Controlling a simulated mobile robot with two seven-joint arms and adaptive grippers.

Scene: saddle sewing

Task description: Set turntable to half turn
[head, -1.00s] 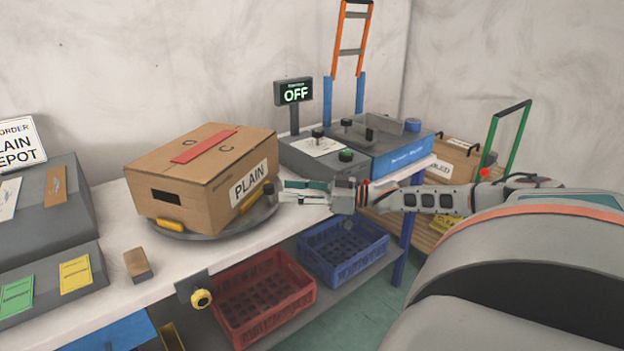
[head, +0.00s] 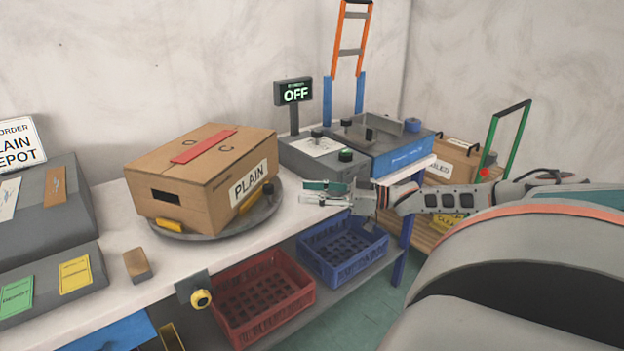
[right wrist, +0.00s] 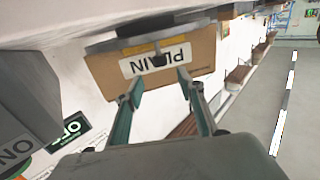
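The round grey turntable (head: 222,233) lies on the white bench. A cardboard box (head: 205,175) labelled PLAIN sits on it, with yellow blocks at its base. A dark knob (head: 268,187) stands up at the turntable's right rim. My right gripper (head: 303,191) is open and empty, to the right of the knob and apart from it. In the right wrist view, the fingers (right wrist: 154,92) are spread, with the box (right wrist: 195,60) upside down beyond them and the turntable (right wrist: 135,42) above it. My left gripper is not in view.
A grey control box (head: 315,157) and a sign reading OFF (head: 293,92) stand behind my right gripper. A red crate (head: 262,298) and a blue crate (head: 343,249) sit on the lower shelf. A small brown block (head: 137,264) lies at the bench's front.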

